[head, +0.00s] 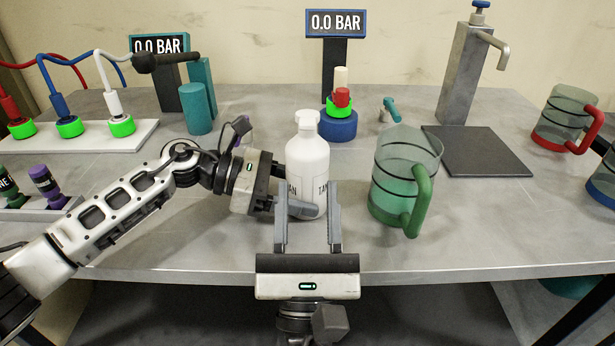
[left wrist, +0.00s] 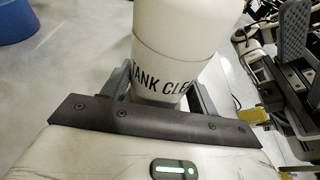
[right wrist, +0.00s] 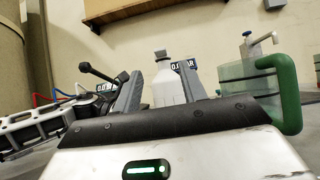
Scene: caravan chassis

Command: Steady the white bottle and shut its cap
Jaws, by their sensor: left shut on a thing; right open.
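The white bottle (head: 307,165) stands upright near the front of the grey table, with dark lettering on its body. It also shows in the left wrist view (left wrist: 178,35) and the right wrist view (right wrist: 168,88). Its white cap (head: 307,120) is on top; whether it is shut is too small to tell. My left gripper (head: 300,207) is shut on the bottle's lower body, coming from the left. My right gripper (head: 308,215) is open and empty in front of the bottle, its fingers pointing toward it at about the table's front edge.
A green-handled jug (head: 405,175) stands close to the right of the bottle. Behind is a blue base with coloured rings (head: 338,125). A dark mat (head: 477,150) and a tap column (head: 463,75) are at the back right. A teal cylinder (head: 196,108) stands behind my left arm.

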